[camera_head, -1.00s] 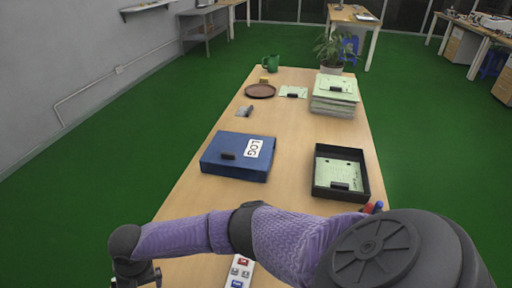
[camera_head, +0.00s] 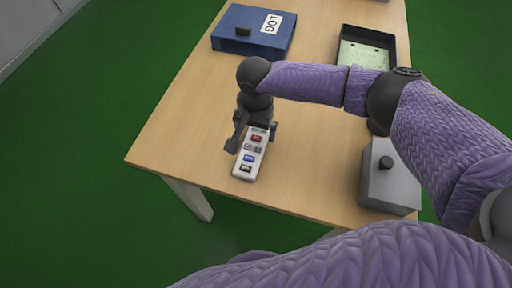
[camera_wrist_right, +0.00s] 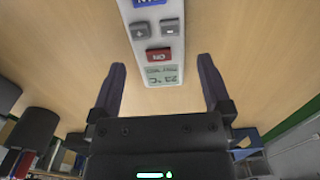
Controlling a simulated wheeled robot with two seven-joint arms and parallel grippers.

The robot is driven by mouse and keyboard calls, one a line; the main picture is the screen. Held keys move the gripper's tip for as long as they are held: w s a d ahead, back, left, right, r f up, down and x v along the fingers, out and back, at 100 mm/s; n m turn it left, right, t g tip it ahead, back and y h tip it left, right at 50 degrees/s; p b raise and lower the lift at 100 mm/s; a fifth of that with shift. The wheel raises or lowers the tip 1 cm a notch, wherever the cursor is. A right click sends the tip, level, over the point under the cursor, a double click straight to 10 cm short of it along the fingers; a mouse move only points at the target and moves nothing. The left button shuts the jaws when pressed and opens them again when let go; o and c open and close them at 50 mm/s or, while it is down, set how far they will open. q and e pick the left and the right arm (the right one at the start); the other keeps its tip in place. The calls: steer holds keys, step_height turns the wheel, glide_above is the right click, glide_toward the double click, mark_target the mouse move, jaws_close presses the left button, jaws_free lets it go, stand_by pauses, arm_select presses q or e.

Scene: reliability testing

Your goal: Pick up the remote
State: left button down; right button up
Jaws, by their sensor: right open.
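The remote (camera_head: 246,166) is a white bar with red, grey and blue buttons and a small display. It lies on the wooden table near its front edge. My right gripper (camera_head: 254,138) is above the remote's far, display end, pointing down with its fingers apart. In the right wrist view the remote (camera_wrist_right: 157,38) runs down between the two open fingers (camera_wrist_right: 160,75), with a gap on each side. Its display end with "23 °C" is nearest the gripper. The right gripper holds nothing. My left gripper is out of view.
A grey box (camera_head: 388,180) with a black knob stands at the table's right front corner. The table left of the remote is clear.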

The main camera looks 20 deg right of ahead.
mark_target(256, 139)
step_height(256, 139, down, 4)
steer(key=shift+s+r+b, duration=0.1)
steer(key=shift+s+b, duration=0.05)
steer(key=shift+b, duration=0.45)
steer(key=shift+r, duration=0.1)
steer(key=c, duration=1.2)
